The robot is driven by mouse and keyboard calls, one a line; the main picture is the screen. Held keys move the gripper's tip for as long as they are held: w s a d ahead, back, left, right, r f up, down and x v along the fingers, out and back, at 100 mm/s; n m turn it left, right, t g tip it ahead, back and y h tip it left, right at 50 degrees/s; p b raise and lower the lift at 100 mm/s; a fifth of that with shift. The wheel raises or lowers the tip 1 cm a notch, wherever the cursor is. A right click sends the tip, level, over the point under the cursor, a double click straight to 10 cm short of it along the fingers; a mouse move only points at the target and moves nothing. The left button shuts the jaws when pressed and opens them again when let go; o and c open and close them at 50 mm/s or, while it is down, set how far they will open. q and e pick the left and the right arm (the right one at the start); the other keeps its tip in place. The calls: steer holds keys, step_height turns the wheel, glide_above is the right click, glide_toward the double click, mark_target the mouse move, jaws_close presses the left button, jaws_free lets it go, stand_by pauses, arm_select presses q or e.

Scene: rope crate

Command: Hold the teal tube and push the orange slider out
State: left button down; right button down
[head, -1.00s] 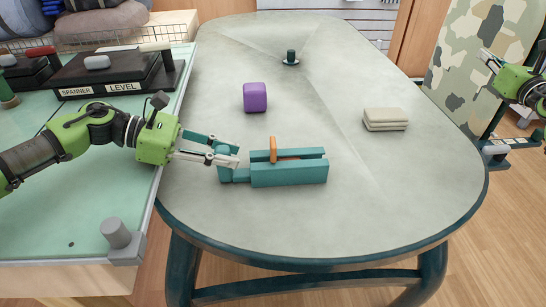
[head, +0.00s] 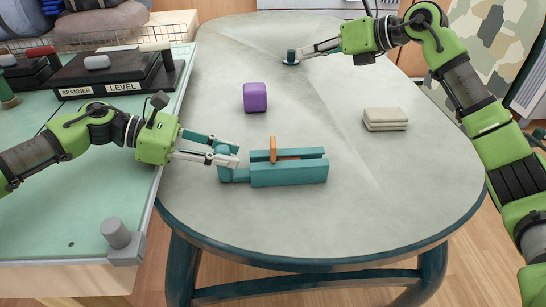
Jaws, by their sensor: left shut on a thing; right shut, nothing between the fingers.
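The teal tube (head: 290,175) lies on the table, its long side running left to right. The orange slider (head: 273,150) stands up out of the slot in its top, nearer the tube's left part. My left gripper (head: 232,155) is shut on the teal block at the tube's left end. My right gripper (head: 305,50) is shut and empty at the far side of the table, close to a small dark knob on a round base (head: 291,57). I cannot tell whether it touches that knob. It is well apart from the tube and slider.
A purple cube (head: 255,97) stands behind the tube. Folded beige cloths (head: 386,119) lie to the right. The oval table (head: 400,200) is clear to the right of the tube. A bench (head: 60,220) with tool holders stands at the left.

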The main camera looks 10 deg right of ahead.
arm_select(q)
steer(key=shift+f, duration=0.15)
arm_select(e)
steer(key=s+a+n+g+h, duration=0.2)
steer(key=s+a+g, duration=0.2)
steer(key=s+a, duration=0.55)
arm_select(q)
steer(key=shift+a, duration=0.1)
arm_select(e)
steer(key=n+g+h, duration=0.1)
steer(key=g+h, duration=0.1)
steer(key=h, duration=0.2)
glide_above(255, 158)
step_height(255, 158, down, 3)
steer(key=shift+h, duration=0.6)
steer(key=shift+s+d+f, duration=0.1)
steer(key=shift+f, duration=1.55)
steer(key=shift+s+d+f, duration=0.15)
steer(key=shift+f, duration=1.45)
steer(key=shift+s+d+f, duration=0.1)
steer(key=shift+f, duration=1.55)
